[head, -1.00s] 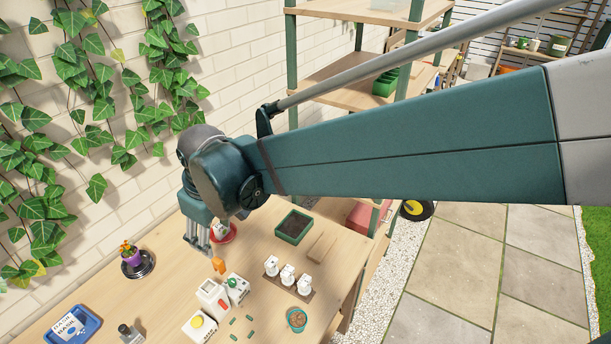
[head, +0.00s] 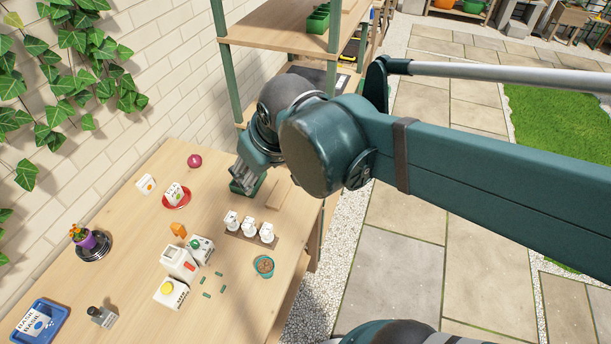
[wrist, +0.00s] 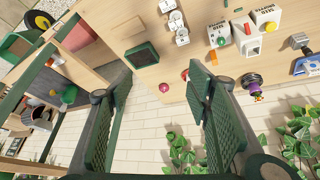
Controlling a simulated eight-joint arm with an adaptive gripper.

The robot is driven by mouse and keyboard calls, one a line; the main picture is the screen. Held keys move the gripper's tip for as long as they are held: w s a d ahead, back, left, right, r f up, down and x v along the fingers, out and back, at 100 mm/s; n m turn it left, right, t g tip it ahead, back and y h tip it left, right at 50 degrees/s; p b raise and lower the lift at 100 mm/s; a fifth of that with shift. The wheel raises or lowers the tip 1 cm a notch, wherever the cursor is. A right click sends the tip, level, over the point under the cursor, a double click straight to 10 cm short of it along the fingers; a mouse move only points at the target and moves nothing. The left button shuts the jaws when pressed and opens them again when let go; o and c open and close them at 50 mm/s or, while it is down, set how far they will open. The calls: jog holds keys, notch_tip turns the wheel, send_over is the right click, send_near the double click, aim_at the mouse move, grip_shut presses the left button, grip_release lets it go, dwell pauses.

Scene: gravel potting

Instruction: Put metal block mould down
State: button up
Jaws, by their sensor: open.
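A small grey metal block with a dark upright part (head: 102,317), which looks like the metal block mould, stands on the table at the near left, right of the blue tray. It also shows at the right of the wrist view (wrist: 301,42). My gripper (head: 245,177) is at the far end of the table, well away from that block, near the dark green soil tray, which it partly hides in the head view. In the wrist view my gripper (wrist: 150,88) has its two green fingers wide apart with nothing between them.
The soil tray (wrist: 141,56) lies past the fingertips. A magenta ball (head: 195,160) and a red saucer (head: 184,203) are near the wall. White pots (head: 248,228), white boxes (head: 180,262) and a teal pot (head: 263,266) occupy the middle. A shelf (head: 285,35) rises behind my gripper.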

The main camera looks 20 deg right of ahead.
jog(key=s+d+m+t+h, duration=0.1)
jog(key=s+d+m, duration=0.2)
jog(key=d, duration=0.6)
jog(key=s+f, duration=0.1)
jog(key=s, duration=0.1)
jog(key=shift+s+m+t, duration=0.3)
jog(key=shift+s+t, duration=0.1)
jog(key=shift+d, duration=0.1)
dwell(0.5)
